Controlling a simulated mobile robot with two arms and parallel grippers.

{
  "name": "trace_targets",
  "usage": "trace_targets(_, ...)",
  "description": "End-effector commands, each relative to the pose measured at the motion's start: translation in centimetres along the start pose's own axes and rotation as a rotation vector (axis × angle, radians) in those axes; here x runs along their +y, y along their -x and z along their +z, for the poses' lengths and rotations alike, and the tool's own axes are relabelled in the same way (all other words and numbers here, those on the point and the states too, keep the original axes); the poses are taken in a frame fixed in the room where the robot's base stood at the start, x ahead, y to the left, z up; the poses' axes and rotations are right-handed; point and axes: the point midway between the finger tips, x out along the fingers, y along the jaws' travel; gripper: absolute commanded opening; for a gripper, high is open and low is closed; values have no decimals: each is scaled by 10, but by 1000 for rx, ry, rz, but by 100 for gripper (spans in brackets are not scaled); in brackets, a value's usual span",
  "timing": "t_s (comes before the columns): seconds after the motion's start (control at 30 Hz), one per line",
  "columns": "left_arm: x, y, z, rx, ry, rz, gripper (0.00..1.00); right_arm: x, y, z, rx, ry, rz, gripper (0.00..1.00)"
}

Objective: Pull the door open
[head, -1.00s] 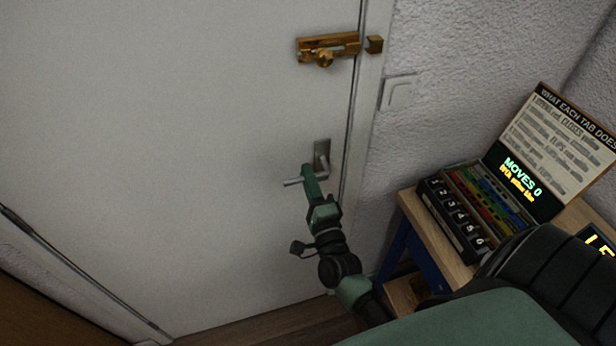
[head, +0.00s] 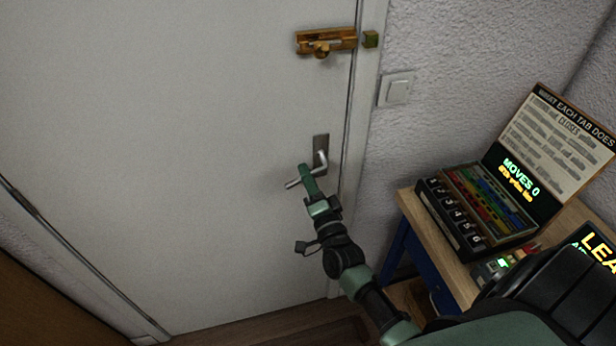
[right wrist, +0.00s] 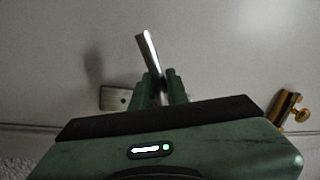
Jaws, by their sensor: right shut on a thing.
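The white door (head: 180,130) fills the left and middle of the head view and looks closed, its right edge along the frame. Its metal lever handle (head: 293,183) sticks out to the left from a small plate (head: 320,143) and is tilted down at its free end. My right gripper (head: 306,170) is shut on the lever. The right wrist view shows the lever (right wrist: 146,48) passing between the fingers (right wrist: 162,88), with its tip beyond them. A brass bolt (head: 325,41) sits above the handle, apart from its keeper (head: 370,39). My left gripper is not in view.
A wooden table (head: 437,262) with a box of coloured tabs (head: 487,205) and a sign panel (head: 560,130) stands at the right, close to my right arm. A light switch (head: 397,88) is on the wall. Some wooden floor shows below the door.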

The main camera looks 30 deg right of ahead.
Motion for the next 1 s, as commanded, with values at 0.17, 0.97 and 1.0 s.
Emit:
trace_targets(0.17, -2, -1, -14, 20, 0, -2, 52, 13, 4, 2, -32, 107, 15, 0)
trace_targets(0.97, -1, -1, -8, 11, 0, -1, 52, 18, 6, 1, -55, 217, 14, 0)
trace_targets(1.0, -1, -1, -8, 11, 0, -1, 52, 18, 6, 1, -55, 217, 14, 0)
